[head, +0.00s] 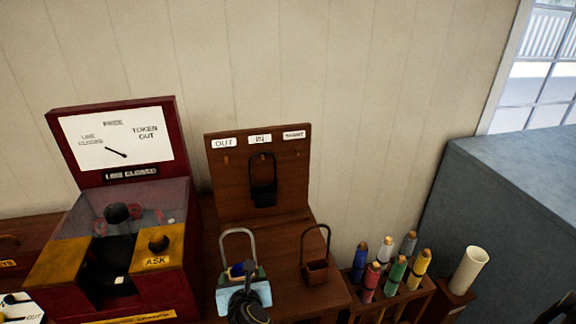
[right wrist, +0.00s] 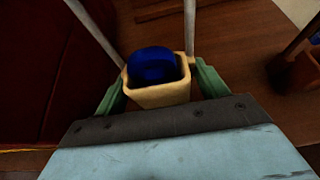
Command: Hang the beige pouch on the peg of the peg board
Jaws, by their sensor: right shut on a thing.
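The beige pouch (right wrist: 158,96) has a tall grey hoop handle and a round blue thing inside. My right gripper (right wrist: 157,100) is shut on it, with a green finger on each side. In the head view the right gripper (head: 243,285) is low in front of the peg board (head: 225,190), and the pouch's handle (head: 224,240) stands upright above it, apart from the board. The board has pegs under labels; a black pouch (head: 263,193) hangs under the middle label, "IN". The pegs under the left label, "OUT", and the right label look bare. My left gripper is not in view.
A brown pouch (head: 316,272) with a hoop handle stands on the wooden surface right of my right gripper. A dark red machine (head: 185,230) stands close on the left. A rack (head: 400,305) of coloured sticks and a cream tube (head: 469,270) are at the right.

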